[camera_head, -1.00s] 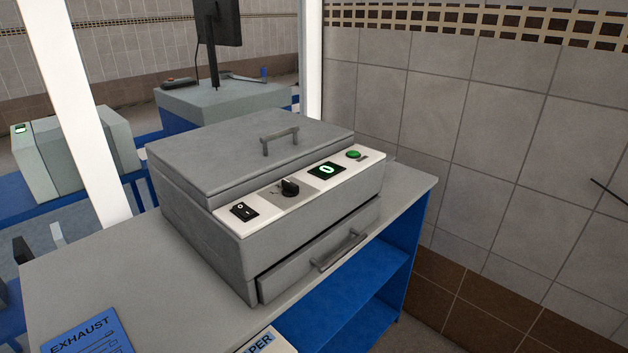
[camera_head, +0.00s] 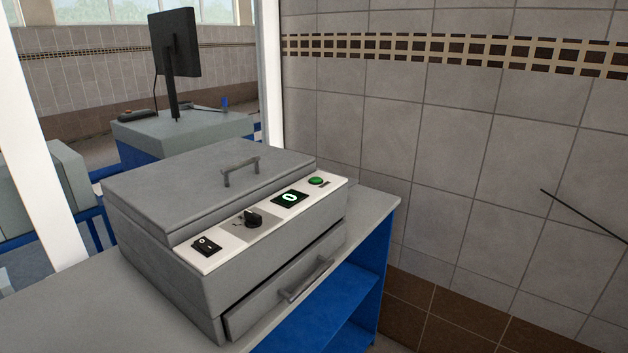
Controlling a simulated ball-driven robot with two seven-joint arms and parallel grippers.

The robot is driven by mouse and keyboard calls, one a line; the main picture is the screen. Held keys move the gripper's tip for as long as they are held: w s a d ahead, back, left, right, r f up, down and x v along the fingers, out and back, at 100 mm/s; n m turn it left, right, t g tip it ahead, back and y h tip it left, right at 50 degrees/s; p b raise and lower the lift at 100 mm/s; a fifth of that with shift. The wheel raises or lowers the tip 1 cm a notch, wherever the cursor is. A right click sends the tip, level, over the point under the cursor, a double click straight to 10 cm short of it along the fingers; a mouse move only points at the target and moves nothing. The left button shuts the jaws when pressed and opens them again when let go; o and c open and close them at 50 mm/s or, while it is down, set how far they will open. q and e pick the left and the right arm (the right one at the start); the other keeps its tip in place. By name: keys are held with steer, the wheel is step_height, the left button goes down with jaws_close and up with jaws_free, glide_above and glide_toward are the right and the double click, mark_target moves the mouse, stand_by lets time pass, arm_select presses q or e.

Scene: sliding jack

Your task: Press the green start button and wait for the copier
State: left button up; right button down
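The grey copier (camera_head: 170,290) stands on the grey-topped bench, with its lid (camera_head: 200,185) closed and its front drawer (camera_head: 280,292) looking shut. A white control strip (camera_head: 222,248) runs along its front top edge. The green start button (camera_head: 316,181) is at the strip's far right end. Beside it is a dark display (camera_head: 290,198) with a lit green figure, then a black knob (camera_head: 253,218) and a black rocker switch (camera_head: 206,246). Nothing touches the button. Neither of my grippers is in the picture.
The blue bench (camera_head: 352,305) has an open shelf below the drawer. A tiled wall (camera_head: 450,150) closes off the right side. A thin dark rod (camera_head: 585,216) shows at the right edge. A monitor (camera_head: 176,45) stands on a counter behind a white post (camera_head: 269,75).

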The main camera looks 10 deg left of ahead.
arm_select(q)
jaws_close()
stand_by(1.8)
